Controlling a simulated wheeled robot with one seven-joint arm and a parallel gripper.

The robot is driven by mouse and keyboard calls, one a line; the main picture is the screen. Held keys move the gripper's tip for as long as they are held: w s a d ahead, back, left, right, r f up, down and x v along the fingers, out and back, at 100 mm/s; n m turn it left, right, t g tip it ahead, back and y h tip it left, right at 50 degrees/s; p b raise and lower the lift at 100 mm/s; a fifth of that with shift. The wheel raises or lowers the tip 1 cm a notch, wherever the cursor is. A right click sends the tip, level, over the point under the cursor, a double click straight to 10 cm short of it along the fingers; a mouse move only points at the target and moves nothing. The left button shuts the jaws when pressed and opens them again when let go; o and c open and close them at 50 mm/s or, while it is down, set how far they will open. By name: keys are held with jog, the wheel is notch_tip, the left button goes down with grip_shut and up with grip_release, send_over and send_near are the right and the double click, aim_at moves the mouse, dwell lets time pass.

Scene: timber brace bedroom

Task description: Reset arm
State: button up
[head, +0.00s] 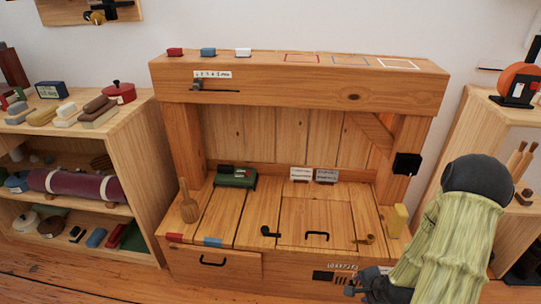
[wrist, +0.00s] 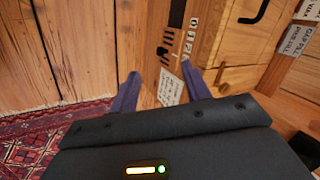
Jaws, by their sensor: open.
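My gripper (head: 362,286) is low at the front right of the wooden workbench (head: 300,84) in the head view. My arm, with a pale green sleeve and a dark joint, hangs down at the right. In the wrist view my gripper (wrist: 162,88) has its two purple fingers apart. I see nothing held between them. Beyond them are a white label (wrist: 170,88) and a dark slot panel (wrist: 177,14) on the wooden front.
A drawer with a black handle (head: 213,263) is in the bench front. A green box (head: 236,177), a mallet (head: 188,204) and a yellow block (head: 397,220) stand on the bench. Shelves (head: 138,129) flank it at left. A red patterned rug (wrist: 50,122) shows in the wrist view.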

jog(key=s+a+r+n+g+p, duration=0.1)
jog(key=s+a+r+n+p, duration=0.25)
jog(key=r, duration=0.55)
jog(key=s+a+r+n+g+h, duration=0.1)
jog(key=s+a+r+n, duration=0.1)
jog(key=a+r+n, duration=0.55)
jog(key=s+a+r+n+g+p, duration=0.1)
jog(key=s+r+n+p, duration=0.2)
jog(key=r, duration=0.7)
notch_tip(320, 180, up, 37)
jog(key=p, duration=3.5)
jog(key=shift+w+f+n, duration=0.15)
jog(key=shift+w+n, duration=0.05)
jog(key=shift+n, duration=0.2)
